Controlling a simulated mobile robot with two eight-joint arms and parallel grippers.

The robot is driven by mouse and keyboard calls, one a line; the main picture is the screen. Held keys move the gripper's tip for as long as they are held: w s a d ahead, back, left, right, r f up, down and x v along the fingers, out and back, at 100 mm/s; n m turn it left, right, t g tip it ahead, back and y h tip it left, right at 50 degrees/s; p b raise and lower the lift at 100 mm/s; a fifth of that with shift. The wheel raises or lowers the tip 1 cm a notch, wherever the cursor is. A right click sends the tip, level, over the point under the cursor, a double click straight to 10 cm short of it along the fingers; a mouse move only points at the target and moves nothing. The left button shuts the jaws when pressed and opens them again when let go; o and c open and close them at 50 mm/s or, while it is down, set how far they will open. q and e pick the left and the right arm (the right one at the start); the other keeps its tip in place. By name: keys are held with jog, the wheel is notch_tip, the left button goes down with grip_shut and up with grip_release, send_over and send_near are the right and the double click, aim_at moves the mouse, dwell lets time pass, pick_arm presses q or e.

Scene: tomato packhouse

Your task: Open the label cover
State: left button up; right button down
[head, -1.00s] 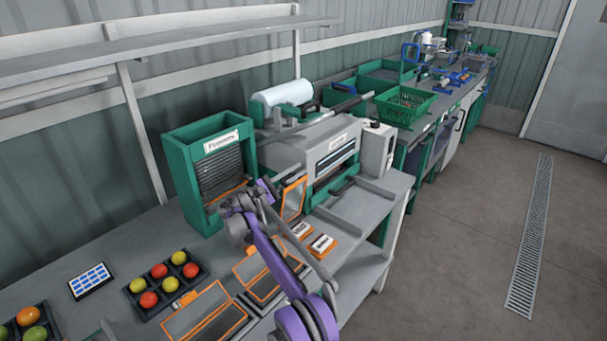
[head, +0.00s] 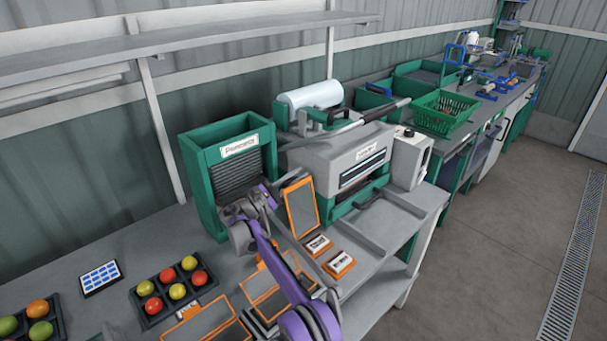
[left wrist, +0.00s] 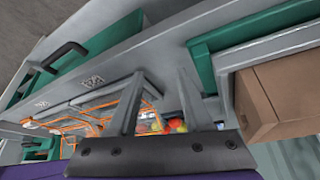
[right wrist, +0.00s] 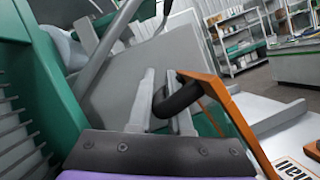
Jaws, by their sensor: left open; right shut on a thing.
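The orange-framed grey cover (head: 301,207) stands raised and nearly upright on the bench, beside two small orange-edged label blocks (head: 318,245) (head: 339,263). My right gripper (head: 272,196) is at its left side. In the right wrist view, my right gripper (right wrist: 163,98) is shut on the black curved handle (right wrist: 182,97) of the orange-framed cover (right wrist: 232,112). My left gripper (left wrist: 158,105) is open and empty in the left wrist view; it does not show in the head view.
A green slatted box (head: 207,190) stands just left of the cover, and the grey wrapping machine (head: 330,160) behind it. More orange-framed covers (head: 222,331) lie flat in front. A tomato tray (head: 143,318) is further left. A brown box (left wrist: 280,95) is near my left gripper.

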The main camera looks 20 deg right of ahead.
pick_arm(q)
jog(key=shift+d, duration=0.1)
pick_arm(e)
jog(key=shift+w, duration=0.1)
jog(key=c, duration=1.1)
grip_release()
pick_arm(q)
jog(key=shift+f+b, duration=0.35)
jog(key=shift+f, duration=0.05)
pick_arm(e)
jog(key=v, duration=1)
jog(key=shift+a, duration=0.4)
